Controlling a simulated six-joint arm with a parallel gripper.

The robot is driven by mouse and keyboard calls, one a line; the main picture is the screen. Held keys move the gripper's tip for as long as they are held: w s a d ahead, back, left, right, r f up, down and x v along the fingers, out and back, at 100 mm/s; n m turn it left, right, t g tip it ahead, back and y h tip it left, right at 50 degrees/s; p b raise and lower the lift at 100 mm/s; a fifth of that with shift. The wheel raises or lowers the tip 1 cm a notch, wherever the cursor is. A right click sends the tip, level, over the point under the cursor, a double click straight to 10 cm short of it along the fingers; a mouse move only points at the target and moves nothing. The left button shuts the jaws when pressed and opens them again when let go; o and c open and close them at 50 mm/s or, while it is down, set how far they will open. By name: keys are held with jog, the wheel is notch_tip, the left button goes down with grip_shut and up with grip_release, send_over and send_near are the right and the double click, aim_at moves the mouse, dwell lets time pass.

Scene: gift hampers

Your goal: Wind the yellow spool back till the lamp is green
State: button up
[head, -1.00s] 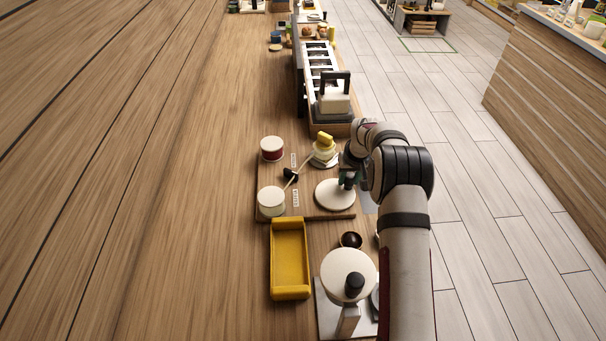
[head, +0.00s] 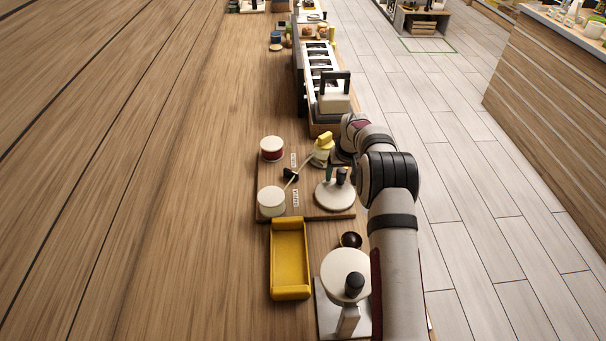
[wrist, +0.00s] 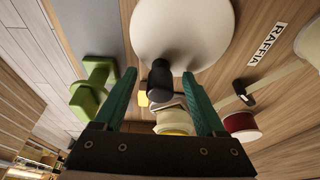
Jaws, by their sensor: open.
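The yellow spool (head: 322,157) stands at the back right of a wooden board; part of it shows beyond the black knob in the wrist view (wrist: 174,129). A cream disc (head: 328,201) with an upright black knob (head: 342,176) lies in front of it, and the disc is large in the wrist view (wrist: 185,30). My gripper (wrist: 159,74) is open, with its two teal fingers on either side of the black knob (wrist: 160,82), apart from it as far as I can see. A small amber patch (wrist: 143,98) shows behind the knob; I cannot tell whether it is the lamp.
A red spool (head: 272,152) and a cream drum (head: 271,203) stand on the board's left, with a black piece (head: 290,175) between. A yellow tray (head: 289,260) and another knobbed cream disc (head: 342,270) lie nearer. A green object (wrist: 95,90) is beside my gripper.

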dwell(0.3)
notch_tip(320, 180, up, 9)
jog(key=shift+r, duration=0.1)
dwell(0.4)
jog(key=v, duration=1.6)
jog(key=s+a+r+m+g, duration=0.1)
jog(key=s+a+r+m, duration=0.15)
jog(key=s, duration=0.95)
jog(key=s+a+f+m+g, duration=0.1)
jog(key=s+a+f, duration=0.1)
jog(key=s, duration=0.8)
jog(key=s+a+f+m+y, duration=0.1)
jog(key=s+f, duration=0.3)
jog(key=s, duration=0.6)
jog(key=s+a+f+m+g, duration=0.1)
jog(key=s+a+f, duration=0.2)
jog(key=s, duration=0.7)
jog(key=shift+s+g+y, duration=0.3)
jog(key=shift+y, duration=0.1)
